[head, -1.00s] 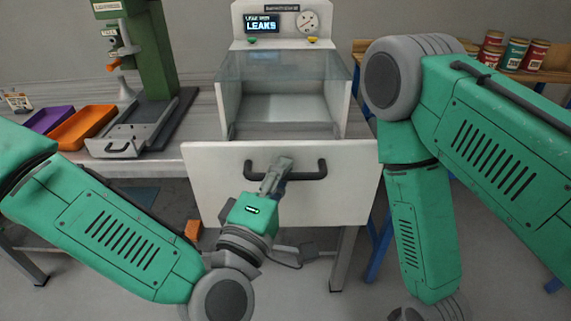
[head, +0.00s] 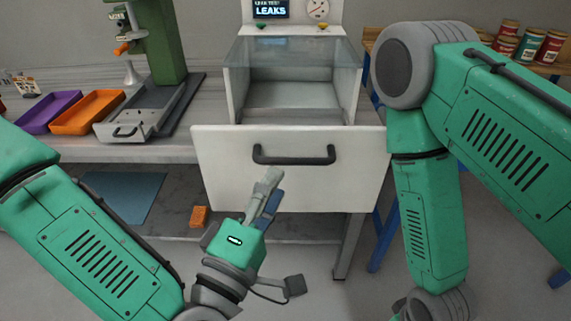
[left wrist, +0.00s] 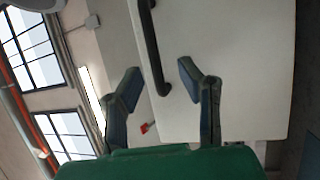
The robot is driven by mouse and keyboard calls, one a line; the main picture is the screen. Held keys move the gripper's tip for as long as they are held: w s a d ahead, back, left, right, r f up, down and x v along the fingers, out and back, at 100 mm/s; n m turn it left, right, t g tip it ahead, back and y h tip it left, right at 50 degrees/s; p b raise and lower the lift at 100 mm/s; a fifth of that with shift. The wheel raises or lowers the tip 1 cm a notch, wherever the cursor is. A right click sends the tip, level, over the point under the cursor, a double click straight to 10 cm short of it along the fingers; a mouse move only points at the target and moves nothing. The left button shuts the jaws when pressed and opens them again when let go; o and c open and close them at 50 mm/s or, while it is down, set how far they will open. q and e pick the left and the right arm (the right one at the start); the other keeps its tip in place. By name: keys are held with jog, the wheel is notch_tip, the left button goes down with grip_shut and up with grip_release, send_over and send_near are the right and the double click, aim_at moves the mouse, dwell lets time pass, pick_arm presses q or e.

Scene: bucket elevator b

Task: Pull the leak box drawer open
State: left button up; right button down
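The leak box has a white drawer front (head: 225,170) with a dark bar handle (head: 293,156), below a clear-walled box (head: 292,85). The handle (left wrist: 153,50) runs beyond the fingertips, against the white front (left wrist: 230,60). My right arm is at the right; its gripper is out of view.
Left on the bench are a purple tray (head: 52,112), an orange tray (head: 88,112) and a green machine (head: 160,45) with a small grey drawer (head: 125,128). An orange block (head: 199,216) lies on the lower shelf. Cans (head: 528,45) stand at the back right.

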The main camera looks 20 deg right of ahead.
pick_arm(q)
jog(key=v, duration=0.6)
jog(key=shift+w+a, duration=0.15)
jog(key=shift+a, duration=0.05)
jog(key=shift+d+f, duration=0.1)
jog(key=s+a+f+m+g+y, duration=0.2)
jog(key=a+f+m+g+y, duration=0.25)
jog(key=f, duration=0.65)
jog(key=s+a+f+m+g+y, duration=0.1)
jog(key=s+a+f+m+g, duration=0.3)
jog(key=a+f, duration=0.55)
jog(key=s+a+f+g+y, duration=0.3)
jog(key=a+f, duration=0.2)
jog(key=a, duration=0.4)
jog(key=s+a+f+m+g+y, duration=0.1)
jog(key=s+a+f+g+y, duration=0.2)
jog(key=a, duration=0.6)
notch_tip(320, 180, down, 2)
jog(key=shift+s+f+y, duration=0.15)
jog(key=shift+s+y, duration=0.3)
jog(key=shift+s, duration=0.25)
